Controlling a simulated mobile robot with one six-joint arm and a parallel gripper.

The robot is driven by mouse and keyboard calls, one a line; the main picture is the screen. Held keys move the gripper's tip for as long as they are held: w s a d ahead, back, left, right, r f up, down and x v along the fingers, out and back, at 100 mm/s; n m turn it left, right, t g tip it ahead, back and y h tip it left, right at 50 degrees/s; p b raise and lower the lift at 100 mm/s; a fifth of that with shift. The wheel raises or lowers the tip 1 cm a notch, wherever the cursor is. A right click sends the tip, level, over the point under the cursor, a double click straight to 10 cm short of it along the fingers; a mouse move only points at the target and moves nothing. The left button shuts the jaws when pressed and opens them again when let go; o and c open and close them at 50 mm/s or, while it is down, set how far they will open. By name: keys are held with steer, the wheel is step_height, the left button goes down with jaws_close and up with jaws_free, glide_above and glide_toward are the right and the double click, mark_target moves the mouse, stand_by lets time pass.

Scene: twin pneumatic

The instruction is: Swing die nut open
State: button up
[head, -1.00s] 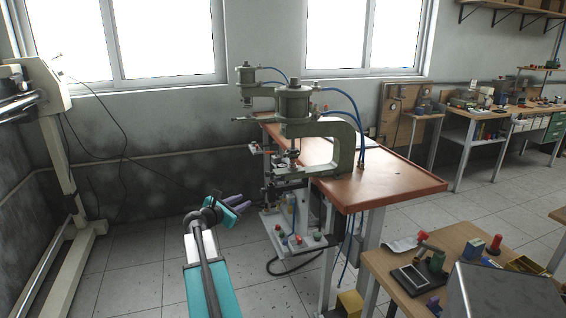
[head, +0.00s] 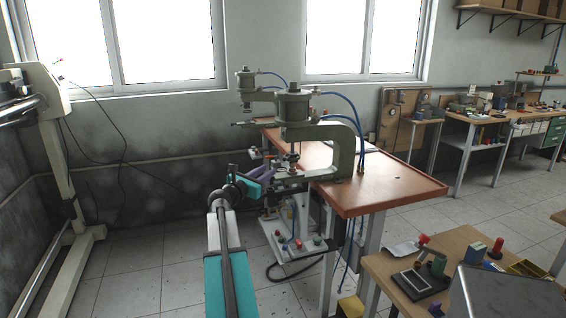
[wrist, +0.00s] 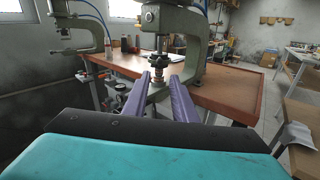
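The near green pneumatic press (head: 352,140) stands at the left end of the orange-topped bench. Its vertical spindle carries a dark knob-like nut, likely the die nut (wrist: 158,61), centred in the wrist view; it also shows small in the head view (head: 294,158). My gripper (wrist: 159,76) has two purple fingers spread apart with nothing held between them. The fingers point at the spindle, and the nut appears just beyond and above their tips. In the head view my gripper (head: 268,172) is at the left side of the press, near the die. Contact cannot be told.
A second press (head: 246,92) stands behind on the left. The bench top (head: 400,183) is mostly clear to the right. A control panel with coloured buttons (head: 297,243) sits below the press. Blue hoses hang from the press. A wooden table (head: 385,268) with small items is at front right.

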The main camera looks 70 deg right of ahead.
mark_target(284, 160)
steer(key=shift+s+d+p, duration=0.3)
steer(key=shift+s+d, duration=0.1)
steer(key=shift+d, duration=1.8)
steer(key=shift+s+d+p, duration=0.3)
steer(key=shift+s+d, duration=0.15)
steer(key=shift+d, duration=1.7)
steer(key=shift+s+d+p, duration=0.3)
steer(key=shift+s+d, duration=0.1)
steer(key=shift+d, duration=1.8)
steer(key=shift+c, duration=0.3)
jaws_close()
steer(key=shift+w, duration=0.1)
